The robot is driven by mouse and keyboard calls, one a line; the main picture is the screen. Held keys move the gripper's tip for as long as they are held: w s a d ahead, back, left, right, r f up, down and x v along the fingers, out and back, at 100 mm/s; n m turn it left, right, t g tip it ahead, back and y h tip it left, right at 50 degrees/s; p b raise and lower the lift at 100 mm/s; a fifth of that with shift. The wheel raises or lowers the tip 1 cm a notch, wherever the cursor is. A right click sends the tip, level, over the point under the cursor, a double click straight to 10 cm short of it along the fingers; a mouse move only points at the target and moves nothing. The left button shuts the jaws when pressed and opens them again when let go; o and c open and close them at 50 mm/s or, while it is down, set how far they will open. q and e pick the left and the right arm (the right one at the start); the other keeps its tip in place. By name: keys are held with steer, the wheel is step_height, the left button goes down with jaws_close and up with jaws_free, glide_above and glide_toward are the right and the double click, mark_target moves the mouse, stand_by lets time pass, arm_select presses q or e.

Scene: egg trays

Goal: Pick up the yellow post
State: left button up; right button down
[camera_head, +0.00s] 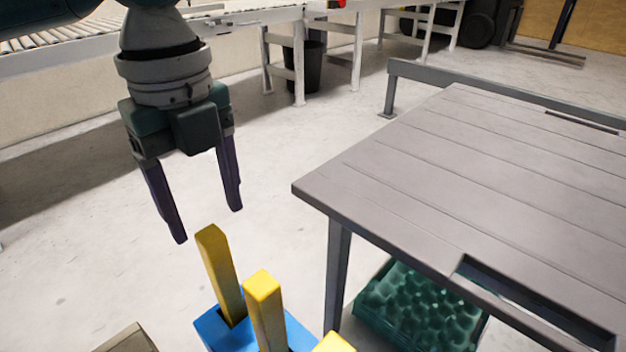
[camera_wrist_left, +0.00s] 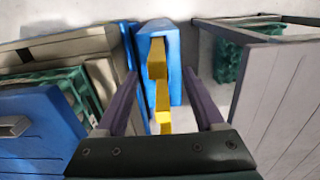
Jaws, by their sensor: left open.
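Yellow posts stand in a blue base (camera_head: 215,326) at the bottom of the head view. The farthest post (camera_head: 220,272) leans slightly, a second post (camera_head: 266,308) stands in front of it, and the top of a third (camera_head: 334,343) shows at the lower edge. In the left wrist view, the yellow posts (camera_wrist_left: 158,70) and blue base (camera_wrist_left: 174,82) show between and beyond the open fingers (camera_wrist_left: 164,100). My right gripper is not in view.
A grey slatted table (camera_head: 450,170) stands to the right, with green egg trays (camera_head: 415,305) beneath it. A roller conveyor (camera_head: 60,50) and a black bin (camera_head: 302,66) are at the back. The left wrist view shows a blue crate (camera_wrist_left: 35,125) at left. Open floor lies between.

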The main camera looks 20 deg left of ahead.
mark_target(217, 259)
arm_select(q)
steer(key=f, duration=0.1)
steer(key=f+b, duration=0.1)
steer(key=f, duration=0.1)
steer(key=shift+s+a, duration=0.2)
step_height(217, 259, down, 6)
steer(key=shift+s+d+r+b, duration=0.1)
steer(key=shift+d+r+b, duration=0.05)
steer(key=shift+b, duration=1.1)
steer(key=shift+r, duration=0.1)
jaws_close()
